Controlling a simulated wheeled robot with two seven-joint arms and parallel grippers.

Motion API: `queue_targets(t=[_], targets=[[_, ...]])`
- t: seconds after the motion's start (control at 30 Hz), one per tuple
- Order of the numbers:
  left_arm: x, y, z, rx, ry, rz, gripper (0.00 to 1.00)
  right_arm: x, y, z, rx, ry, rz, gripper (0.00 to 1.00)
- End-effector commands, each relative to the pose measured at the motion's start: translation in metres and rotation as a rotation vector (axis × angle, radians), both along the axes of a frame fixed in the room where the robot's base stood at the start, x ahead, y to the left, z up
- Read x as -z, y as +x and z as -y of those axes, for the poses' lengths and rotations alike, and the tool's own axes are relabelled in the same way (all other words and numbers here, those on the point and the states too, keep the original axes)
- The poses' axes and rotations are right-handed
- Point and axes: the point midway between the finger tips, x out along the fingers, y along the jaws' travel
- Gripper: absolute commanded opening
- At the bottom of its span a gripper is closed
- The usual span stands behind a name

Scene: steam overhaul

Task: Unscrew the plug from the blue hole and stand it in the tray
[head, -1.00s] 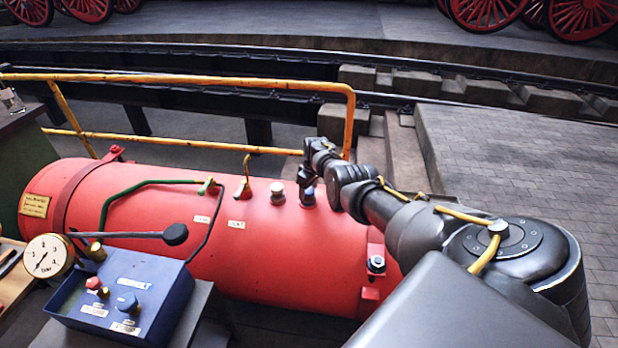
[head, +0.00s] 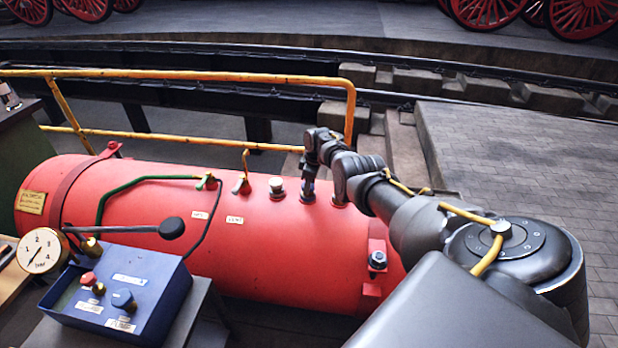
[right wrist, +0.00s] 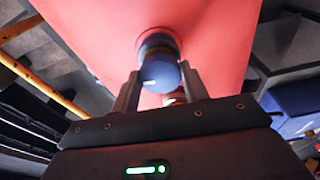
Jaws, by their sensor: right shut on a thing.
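The plug, a dark cylinder with a blue head (right wrist: 158,72), sits between the two fingers of my right gripper (right wrist: 157,84) in the right wrist view. The gripper is shut on it. In the head view my right gripper (head: 308,178) points down over the red boiler (head: 130,195), and the plug's blue part (head: 307,196) shows low between the fingers, at the boiler top. The plug hides its hole, and I cannot tell how far it is screwed in. My left gripper is not in view. I cannot make out the tray for certain.
A brass-and-white fitting (head: 277,187) stands just left of the plug, and a dark-rimmed fitting (head: 339,201) just right. A blue control box (head: 120,290) and gauge (head: 40,251) are front left. A yellow rail (head: 200,74) runs behind the boiler.

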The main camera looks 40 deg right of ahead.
Motion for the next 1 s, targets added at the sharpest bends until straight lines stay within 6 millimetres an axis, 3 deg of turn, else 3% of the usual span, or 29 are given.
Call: queue_targets(t=[0.03,0.17,0.2,0.43,1.0], targets=[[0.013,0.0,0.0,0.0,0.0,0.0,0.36,0.007,0.0,-0.001,-0.063,0.001,-0.001,0.13],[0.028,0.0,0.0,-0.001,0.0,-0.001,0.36,0.007,0.0,-0.001,-0.202,0.003,-0.002,0.13],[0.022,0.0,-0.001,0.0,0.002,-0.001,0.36,0.002,-0.001,-0.002,-0.203,0.005,-0.003,0.4],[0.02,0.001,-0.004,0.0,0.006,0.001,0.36,0.001,0.0,-0.002,-0.198,0.004,-0.003,0.13],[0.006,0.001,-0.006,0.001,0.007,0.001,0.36,-0.014,0.0,-0.002,-0.197,0.003,-0.002,0.13]])
